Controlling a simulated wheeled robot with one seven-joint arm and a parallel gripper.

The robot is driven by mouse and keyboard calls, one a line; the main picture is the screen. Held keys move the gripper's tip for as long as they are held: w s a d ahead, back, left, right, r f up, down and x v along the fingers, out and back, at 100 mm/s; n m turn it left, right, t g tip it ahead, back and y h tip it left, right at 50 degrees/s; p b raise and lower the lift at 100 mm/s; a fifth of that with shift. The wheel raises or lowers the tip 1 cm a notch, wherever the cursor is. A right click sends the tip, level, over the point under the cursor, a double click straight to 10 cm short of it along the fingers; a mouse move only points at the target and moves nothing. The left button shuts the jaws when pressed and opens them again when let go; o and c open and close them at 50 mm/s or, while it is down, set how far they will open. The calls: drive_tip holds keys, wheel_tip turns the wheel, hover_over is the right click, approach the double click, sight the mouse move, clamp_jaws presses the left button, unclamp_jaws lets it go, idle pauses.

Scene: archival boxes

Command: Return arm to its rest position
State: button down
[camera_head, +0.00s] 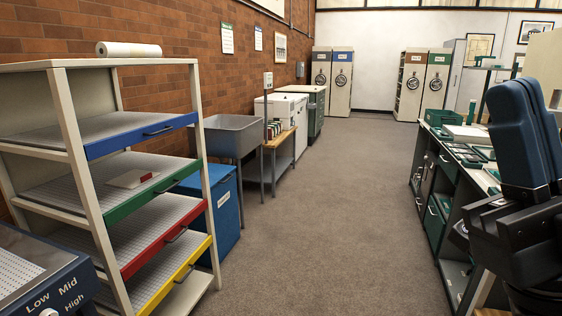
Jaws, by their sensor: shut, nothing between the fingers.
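A dark blue and black jointed part, which looks like my own arm (520,150), rises upright at the right edge. Its lower black section (530,243) is cut off by the frame. I cannot make out my gripper's fingers anywhere in this view. No held object shows.
A shelf rack (72,130) with blue, green, red and yellow-edged trays stands at the left. A dark control panel (45,270) is at lower left. A sink (232,138) and a blue bin (226,210) are behind. A counter (434,213) stands at right. The carpeted aisle (320,220) is clear.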

drive_tip(key=s+f+m+t+h, duration=0.1)
drive_tip(key=s+f+m+h, duration=0.4)
drive_tip(key=f+m+h, duration=0.7)
drive_tip(key=s+f+m+h, duration=0.4)
drive_tip(key=f+m+h, duration=0.65)
drive_tip(key=h, duration=0.25)
drive_tip(key=s+d+f+n+g+y, duration=0.1)
drive_tip(key=s+d+f+n+g, duration=0.1)
drive_tip(key=s+f, duration=0.3)
drive_tip(key=s+d+f+n+g+y+p, duration=0.1)
drive_tip(key=s+f+g, duration=0.4)
drive_tip(key=s, duration=0.7)
drive_tip(key=shift+d+f+n+g+y, duration=0.35)
drive_tip(key=shift+d+f+n, duration=0.2)
drive_tip(key=shift+d+f, duration=0.2)
